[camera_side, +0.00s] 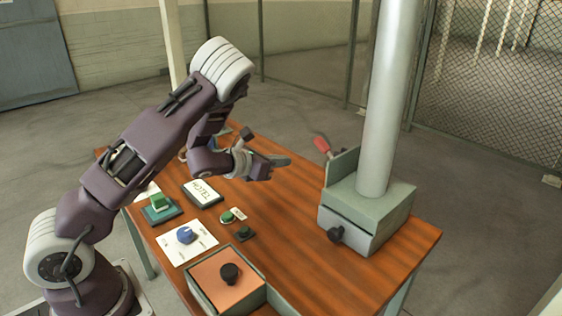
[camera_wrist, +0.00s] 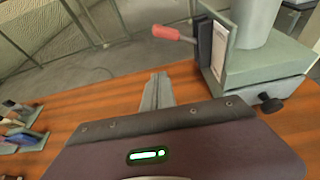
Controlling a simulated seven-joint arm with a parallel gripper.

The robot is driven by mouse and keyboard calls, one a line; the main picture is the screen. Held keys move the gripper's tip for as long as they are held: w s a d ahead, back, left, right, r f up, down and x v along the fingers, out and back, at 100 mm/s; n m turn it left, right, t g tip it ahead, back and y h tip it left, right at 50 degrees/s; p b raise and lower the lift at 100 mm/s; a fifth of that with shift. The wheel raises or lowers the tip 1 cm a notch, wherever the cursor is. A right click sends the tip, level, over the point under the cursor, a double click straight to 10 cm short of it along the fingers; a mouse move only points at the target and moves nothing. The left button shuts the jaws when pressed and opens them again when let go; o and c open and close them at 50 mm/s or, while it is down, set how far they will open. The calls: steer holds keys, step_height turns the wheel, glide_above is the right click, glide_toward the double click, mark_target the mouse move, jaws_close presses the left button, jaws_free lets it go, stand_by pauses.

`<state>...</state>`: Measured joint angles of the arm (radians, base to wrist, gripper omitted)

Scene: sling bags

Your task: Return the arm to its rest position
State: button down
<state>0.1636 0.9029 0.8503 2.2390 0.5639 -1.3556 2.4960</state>
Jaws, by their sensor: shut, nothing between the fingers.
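My gripper (camera_side: 282,160) is above the middle of the wooden table (camera_side: 295,205), with its fingers pointing right toward the grey-green box. In the wrist view my gripper's fingers (camera_wrist: 158,92) are together and hold nothing. My purple arm reaches from the lower left up to a bend and down to the gripper. The gripper is clear of the things around it.
A grey-green box (camera_side: 396,208) with a black knob, a red-handled lever (camera_side: 322,145) and a tall post (camera_side: 391,100) stands at the right. A blue dial (camera_side: 186,235), a sign (camera_side: 202,193), small buttons (camera_side: 244,233) and an orange-topped box (camera_side: 213,283) lie toward the front left.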

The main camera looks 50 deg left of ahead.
steer(key=s+d+r+n+g+y, duration=0.15)
steer(key=s+r+n, duration=0.35)
steer(key=n, duration=0.5)
steer(key=s+r+n+g+y, duration=0.1)
steer(key=s+r+n+g, duration=0.15)
steer(key=r+n, duration=0.65)
steer(key=s+d+n+g+h, duration=0.1)
steer(key=s+d+n, duration=0.3)
steer(key=s, duration=0.5)
steer(key=s+d+n+g, duration=0.2)
steer(key=s+d+n, duration=0.2)
steer(key=s+n, duration=0.3)
steer(key=s+d+n+g+h, duration=0.1)
steer(key=s+d+n, duration=0.4)
steer(key=s, duration=0.6)
steer(key=shift+s+n+h, duration=0.3)
steer(key=shift+n+h, duration=0.05)
steer(key=shift+n, duration=0.25)
steer(key=c, duration=2.1)
jaws_free()
